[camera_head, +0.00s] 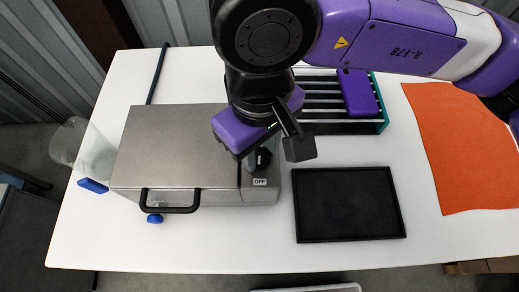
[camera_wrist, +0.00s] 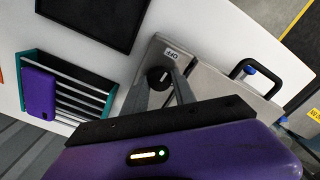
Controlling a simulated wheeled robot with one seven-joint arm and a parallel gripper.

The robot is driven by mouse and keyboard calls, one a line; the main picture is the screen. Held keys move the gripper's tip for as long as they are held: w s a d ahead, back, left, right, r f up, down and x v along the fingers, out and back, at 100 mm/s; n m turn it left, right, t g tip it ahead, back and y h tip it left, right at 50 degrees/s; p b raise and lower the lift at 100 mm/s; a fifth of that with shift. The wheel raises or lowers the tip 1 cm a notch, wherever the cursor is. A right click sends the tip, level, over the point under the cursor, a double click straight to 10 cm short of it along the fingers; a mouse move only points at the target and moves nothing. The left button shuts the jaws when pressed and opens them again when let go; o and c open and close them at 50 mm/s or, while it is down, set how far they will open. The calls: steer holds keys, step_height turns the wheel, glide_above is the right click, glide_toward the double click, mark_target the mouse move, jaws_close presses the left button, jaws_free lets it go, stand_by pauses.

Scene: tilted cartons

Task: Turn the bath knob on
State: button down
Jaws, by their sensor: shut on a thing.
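The bath (camera_head: 175,150) is a grey metal box with a closed lid and a black front handle, on the white table. Its black knob (camera_head: 263,158) sits on the right part of the top, by a small OFF label (camera_head: 260,182). My gripper (camera_head: 257,160) is over that part, fingers pointing down. In the wrist view the knob (camera_wrist: 157,76) shows at the fingertips of my gripper (camera_wrist: 160,82), a finger on each side of it. The fingers are shut on the knob. The label (camera_wrist: 171,54) is next to it. The knob's pointer direction is hard to read.
A black tray (camera_head: 348,204) lies right of the bath. Behind it stands a teal-sided rack (camera_head: 382,118) with a purple block (camera_head: 357,93). An orange mat (camera_head: 465,150) is at the right. A clear container (camera_head: 88,150) is at the left edge. The front table strip is clear.

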steer(key=m+b, duration=0.1)
steer(key=b, duration=0.1)
steer(key=m+b, duration=0.2)
steer(key=b, duration=0.1)
steer(key=shift+f, duration=0.4)
steer(key=m+b, duration=0.5)
steer(key=b, duration=0.1)
steer(key=shift+r+m, duration=0.15)
steer(key=shift+m, duration=0.15)
steer(key=m+b, duration=0.3)
steer(key=m, duration=0.1)
steer(key=shift+r, duration=0.1)
steer(key=shift+r+m+b, duration=0.15)
steer(key=shift+m+b, duration=0.85)
steer(key=shift+m, duration=1.4)
steer(key=c, duration=1.3)
jaws_free()
